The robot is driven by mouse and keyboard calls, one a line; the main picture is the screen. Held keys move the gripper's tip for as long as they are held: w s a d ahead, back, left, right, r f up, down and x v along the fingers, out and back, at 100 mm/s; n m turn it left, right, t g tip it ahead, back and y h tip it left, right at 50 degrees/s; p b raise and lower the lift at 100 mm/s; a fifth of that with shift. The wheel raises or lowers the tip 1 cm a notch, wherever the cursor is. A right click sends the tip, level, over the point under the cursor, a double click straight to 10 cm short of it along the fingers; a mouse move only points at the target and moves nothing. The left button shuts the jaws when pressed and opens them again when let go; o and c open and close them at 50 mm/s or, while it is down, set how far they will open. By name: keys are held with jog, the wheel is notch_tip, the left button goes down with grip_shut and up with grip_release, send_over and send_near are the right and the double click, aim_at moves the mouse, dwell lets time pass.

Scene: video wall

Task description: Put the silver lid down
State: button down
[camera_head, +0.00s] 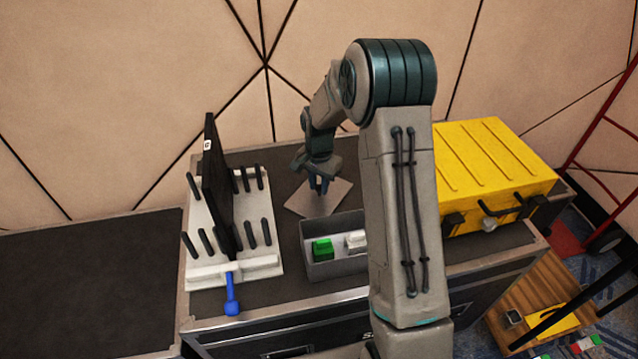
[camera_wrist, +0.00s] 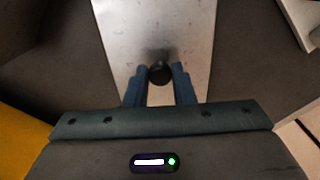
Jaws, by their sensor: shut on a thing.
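The silver lid (camera_head: 302,203) is a flat, thin metal plate with a black knob (camera_wrist: 160,72) in its middle. In the head view it is behind the grey bin, over the dark case top; I cannot tell whether it touches that surface or hangs just above it. My gripper (camera_head: 320,186) points down at the lid's middle. In the wrist view my gripper (camera_wrist: 159,82) has its two blue fingers on either side of the knob, shut on it. The lid (camera_wrist: 122,40) runs out of the top of the wrist view.
An open grey bin (camera_head: 335,272) in front of the lid holds a green block (camera_head: 322,249) and a white block (camera_head: 355,240). A white pegged rack (camera_head: 205,270) with a black panel (camera_head: 214,185) stands left, a blue tool (camera_head: 232,295) at its front. A yellow case (camera_head: 490,165) stands right.

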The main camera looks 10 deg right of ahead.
aim_at(319, 187)
jog(key=shift+f, duration=0.2)
jog(key=c, duration=1.2)
grip_release()
jog(key=shift+r, duration=0.1)
jog(key=shift+c, duration=0.2)
jog(key=shift+r, duration=0.1)
notch_tip(319, 187, up, 12)
jog(key=s+r+n+t, duration=0.1)
jog(key=s+r+n, duration=0.45)
jog(key=s, duration=0.75)
jog(key=s+r+n+t, duration=0.1)
jog(key=s+n, duration=0.2)
jog(key=s, duration=1.2)
jog(key=shift+s+r, duration=0.2)
jog(key=shift+a+n+p, duration=0.1)
jog(key=shift+n+p, duration=0.15)
jog(key=shift+p, duration=0.05)
